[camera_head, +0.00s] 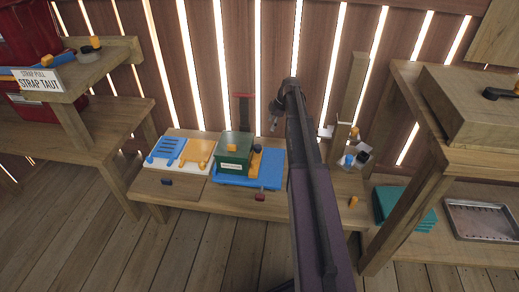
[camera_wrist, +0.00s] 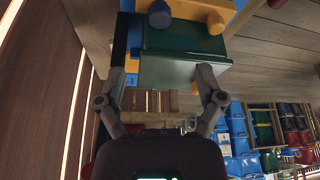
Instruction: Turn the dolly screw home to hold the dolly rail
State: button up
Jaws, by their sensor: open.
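A blue flat base (camera_head: 268,178), which looks like the dolly, lies on the low bench under a green lidded bin (camera_head: 232,165). A dark red knob (camera_head: 260,197) sits at its front edge; I cannot tell whether this is the dolly screw. I cannot make out the dolly rail for certain. My gripper (camera_head: 273,125) hangs above and behind the bin's right side. In the wrist view my gripper (camera_wrist: 160,80) is open, its fingers apart, with the green bin (camera_wrist: 185,65) beyond them.
Blue and yellow panels (camera_head: 166,148) lie left of the bin. A wooden post (camera_head: 351,90) and small loose parts (camera_head: 355,155) stand to the right. A higher bench with a wooden box (camera_head: 470,105) is at right. A slatted wall closes the back.

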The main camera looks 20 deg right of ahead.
aim_at(259, 146)
jog(key=shift+f, duration=0.15)
jog(key=b+x, duration=1.2)
jog(key=x, duration=0.1)
jog(key=shift+f+b, duration=0.3)
jog(key=shift+b, duration=0.05)
dwell(0.6)
